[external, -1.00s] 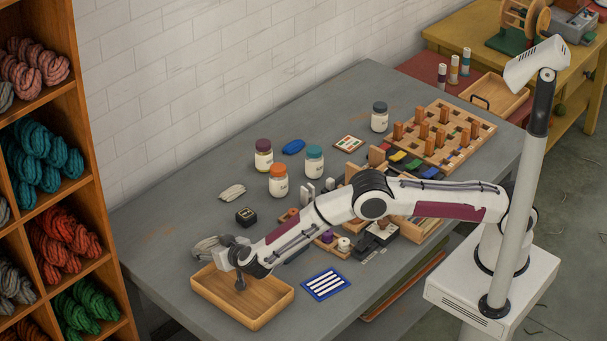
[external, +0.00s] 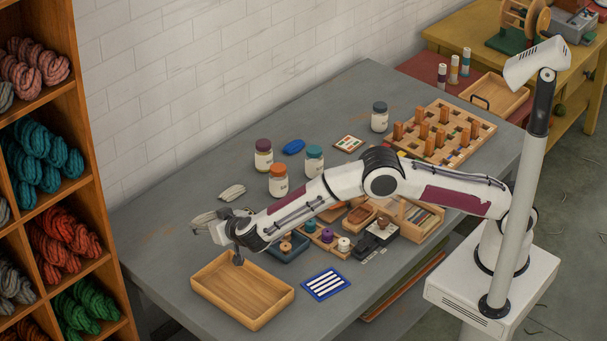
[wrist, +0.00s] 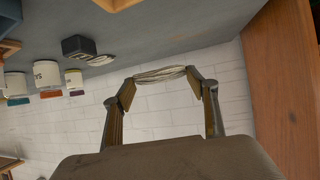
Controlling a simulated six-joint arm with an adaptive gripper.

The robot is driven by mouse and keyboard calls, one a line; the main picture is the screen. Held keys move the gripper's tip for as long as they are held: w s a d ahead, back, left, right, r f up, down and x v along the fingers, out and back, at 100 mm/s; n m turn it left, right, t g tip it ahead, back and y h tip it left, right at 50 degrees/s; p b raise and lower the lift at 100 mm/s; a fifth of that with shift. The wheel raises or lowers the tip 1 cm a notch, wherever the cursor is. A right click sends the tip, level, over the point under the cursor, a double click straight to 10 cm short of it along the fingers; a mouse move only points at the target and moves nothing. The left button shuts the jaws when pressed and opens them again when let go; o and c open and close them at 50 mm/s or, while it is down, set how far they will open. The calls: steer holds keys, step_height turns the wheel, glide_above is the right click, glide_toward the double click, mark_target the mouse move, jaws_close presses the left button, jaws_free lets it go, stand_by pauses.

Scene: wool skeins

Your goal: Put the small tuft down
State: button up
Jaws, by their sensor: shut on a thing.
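My gripper (external: 209,219) is at the far left end of my arm, above the table's left part, behind the tray in the external view. It is shut on a small pale tuft (wrist: 160,75), which lies crosswise between the two fingertips in the wrist view (wrist: 160,79). The tuft is partly hidden by my gripper in the external view. Wall tiles show behind it in the wrist view, and it appears clear of the table. A similar pale tuft (external: 232,191) lies on the table behind my gripper.
An empty wooden tray (external: 242,315) stands at the table's front left. A black box (wrist: 77,46) sits by the lying tuft. Lidded jars, including an orange-lidded one (external: 278,183), stand further right. A blue striped card (external: 326,285) lies right of the tray. Bare grey table (external: 160,235) is at left.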

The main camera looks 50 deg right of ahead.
stand_by(0.5)
steer(key=shift+s+a+r, duration=0.1)
steer(key=shift+s+a, duration=0.15)
steer(key=shift+a, duration=0.15)
steer(key=s+a+r+n+y, duration=0.2)
steer(key=s+a+r, duration=0.1)
steer(key=s+a, duration=0.6)
steer(key=s+d+f, duration=0.2)
steer(key=s+d, duration=0.2)
steer(key=s, duration=0.6)
steer(key=shift+s+f+m, duration=0.15)
steer(key=shift+s+m, duration=0.15)
steer(key=shift+d, duration=0.1)
glide_above(248, 299)
steer(key=shift+f, duration=3.1)
